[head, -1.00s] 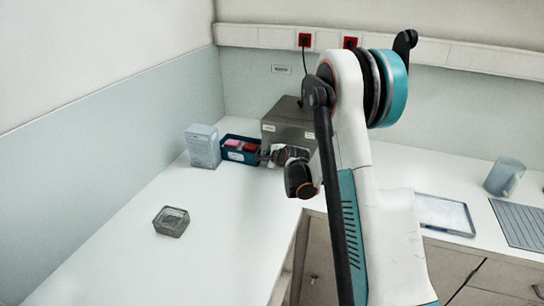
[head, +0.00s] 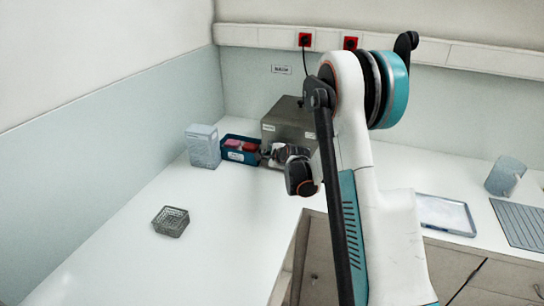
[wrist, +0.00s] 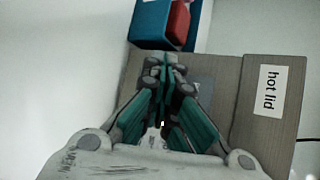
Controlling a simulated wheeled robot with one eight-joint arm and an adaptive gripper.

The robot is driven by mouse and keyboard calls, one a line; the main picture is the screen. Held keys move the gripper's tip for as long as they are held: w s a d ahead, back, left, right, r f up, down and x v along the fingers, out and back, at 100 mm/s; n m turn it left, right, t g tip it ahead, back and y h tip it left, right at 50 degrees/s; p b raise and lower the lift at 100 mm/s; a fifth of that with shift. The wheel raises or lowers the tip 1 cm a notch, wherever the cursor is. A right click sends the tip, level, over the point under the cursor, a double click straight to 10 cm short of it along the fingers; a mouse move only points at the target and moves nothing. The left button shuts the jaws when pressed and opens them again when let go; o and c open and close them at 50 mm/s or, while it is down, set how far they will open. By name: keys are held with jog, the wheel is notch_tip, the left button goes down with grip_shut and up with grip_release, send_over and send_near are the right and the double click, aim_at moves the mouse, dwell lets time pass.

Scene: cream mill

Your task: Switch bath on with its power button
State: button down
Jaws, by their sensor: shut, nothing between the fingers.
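The bath (head: 288,122) is a grey metal box at the back of the counter, by the wall. Its face also shows in the wrist view (wrist: 228,72), with a white "hot lid" label (wrist: 268,88) on the right. My gripper (head: 266,154) is at the lower front of the bath, towards its left side. In the wrist view my gripper (wrist: 163,70) is shut and empty, with its fingertips in front of the bath's face. I cannot tell whether they touch it. A paler patch shows partly behind the fingers. The power button cannot be made out.
A blue bin (head: 228,153) with red and pink items stands just left of the bath. A pale container (head: 203,147) stands left of that. A wire basket (head: 171,222) sits on the left counter, which is otherwise clear. A tray (head: 447,214) and jug (head: 505,176) are at right.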

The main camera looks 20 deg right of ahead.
jog(key=shift+s+a, duration=0.25)
jog(key=shift+s, duration=0.05)
jog(key=shift+r, duration=0.1)
jog(key=s+a+b, duration=0.1)
jog(key=s+a, duration=0.3)
jog(key=shift+a+r, duration=0.15)
jog(key=shift+r, duration=0.3)
